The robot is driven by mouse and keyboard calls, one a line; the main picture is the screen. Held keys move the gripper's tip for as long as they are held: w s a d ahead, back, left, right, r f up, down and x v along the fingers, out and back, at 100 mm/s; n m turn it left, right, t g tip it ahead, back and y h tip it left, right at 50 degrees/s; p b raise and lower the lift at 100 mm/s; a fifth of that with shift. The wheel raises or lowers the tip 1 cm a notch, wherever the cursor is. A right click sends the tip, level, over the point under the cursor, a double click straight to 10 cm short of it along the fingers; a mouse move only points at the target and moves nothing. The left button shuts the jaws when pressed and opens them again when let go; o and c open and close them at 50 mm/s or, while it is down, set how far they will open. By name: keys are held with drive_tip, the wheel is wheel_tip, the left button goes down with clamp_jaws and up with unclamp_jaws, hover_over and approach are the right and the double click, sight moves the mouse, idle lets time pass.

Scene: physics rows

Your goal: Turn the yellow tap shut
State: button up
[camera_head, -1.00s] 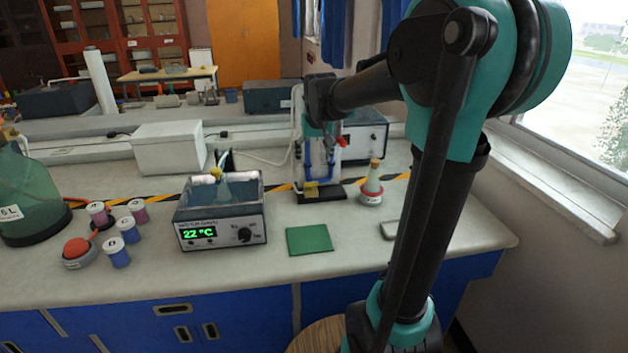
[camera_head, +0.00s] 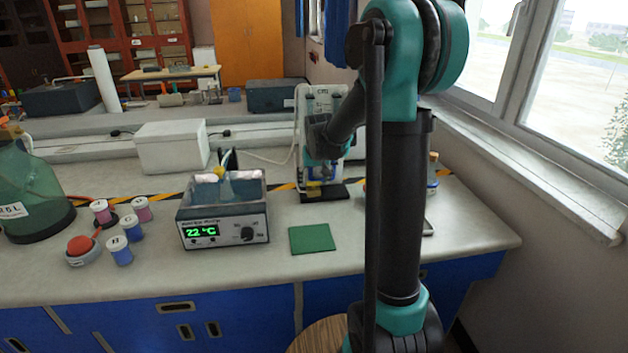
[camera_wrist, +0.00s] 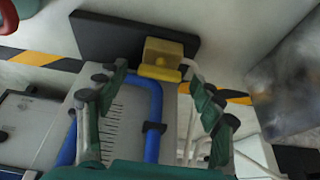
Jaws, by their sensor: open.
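The yellow tap (camera_wrist: 165,52) is a small block with a yellow lever along its near side, set at the black base (camera_wrist: 100,36) of a stand with blue tubing. My gripper (camera_wrist: 160,88) is open in the wrist view, with one dark-tipped green finger on each side and the tap beyond and between the tips. I cannot tell if a fingertip touches the lever.
The stand's white panel (camera_head: 325,100) and blue tubing (camera_wrist: 155,110) are close to my gripper. A water bath (camera_head: 222,218) reading 22 °C stands left of the stand. A green mat (camera_head: 312,238) lies in front. A flask at the right is mostly behind my arm.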

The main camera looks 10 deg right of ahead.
drive_tip(key=c, duration=1.2)
drive_tip(key=shift+o, duration=0.2)
drive_tip(key=shift+m, duration=0.4)
drive_tip(key=shift+a+m+g+h, duration=0.15)
drive_tip(key=shift+m+h, duration=0.4)
drive_tip(key=shift+m, duration=0.65)
drive_tip(key=shift+a+m+g+h, duration=0.15)
drive_tip(key=shift+m+h, duration=0.4)
drive_tip(key=shift+m, duration=0.65)
drive_tip(key=o, duration=1.2)
drive_tip(key=shift+c, duration=0.2)
